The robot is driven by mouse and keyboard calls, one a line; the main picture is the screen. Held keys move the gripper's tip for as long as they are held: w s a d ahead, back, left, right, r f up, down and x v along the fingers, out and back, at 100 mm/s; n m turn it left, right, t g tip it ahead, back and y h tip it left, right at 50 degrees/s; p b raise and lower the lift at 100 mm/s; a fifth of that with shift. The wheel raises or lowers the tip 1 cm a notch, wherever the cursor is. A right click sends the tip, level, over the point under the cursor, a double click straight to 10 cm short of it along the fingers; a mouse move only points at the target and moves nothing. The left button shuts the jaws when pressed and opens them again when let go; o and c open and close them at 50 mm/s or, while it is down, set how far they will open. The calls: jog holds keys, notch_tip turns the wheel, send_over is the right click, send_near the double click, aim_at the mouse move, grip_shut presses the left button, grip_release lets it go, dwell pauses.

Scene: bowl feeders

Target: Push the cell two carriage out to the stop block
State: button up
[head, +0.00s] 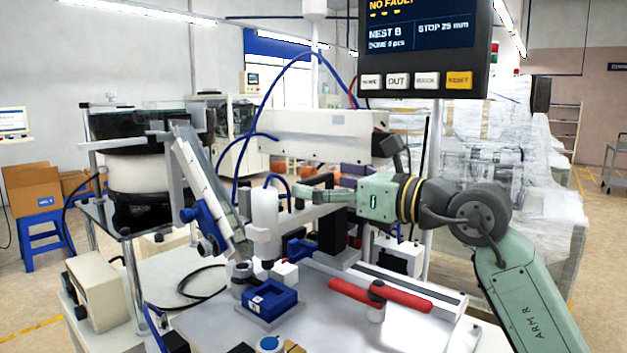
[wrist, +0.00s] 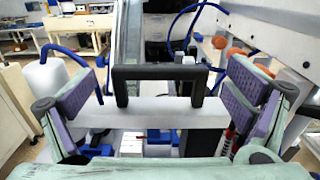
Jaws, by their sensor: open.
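My gripper (head: 308,190) is open, reaching left from the arm over the middle of the bench. In the wrist view, its two padded fingers (wrist: 160,92) stand wide apart at either side of a black bridge handle (wrist: 160,73). The handle sits on a pale grey crossbar (wrist: 152,112), which looks like part of the carriage; neither pad visibly touches the handle. In the head view the handle is largely hidden around my fingers. I cannot identify the stop block for certain. The screen (head: 418,35) reads NO FAULT, NEST B and STOP 25 mm.
A white cylinder (head: 265,212) stands left of my gripper. A sloping track (head: 207,185) and a bowl feeder (head: 137,170) stand at left. Blue hoses loop nearby.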

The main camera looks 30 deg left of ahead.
jog(key=s+d, duration=0.1)
jog(key=d, duration=0.8)
jog(key=shift+s+d, duration=0.15)
jog(key=shift+s, duration=0.25)
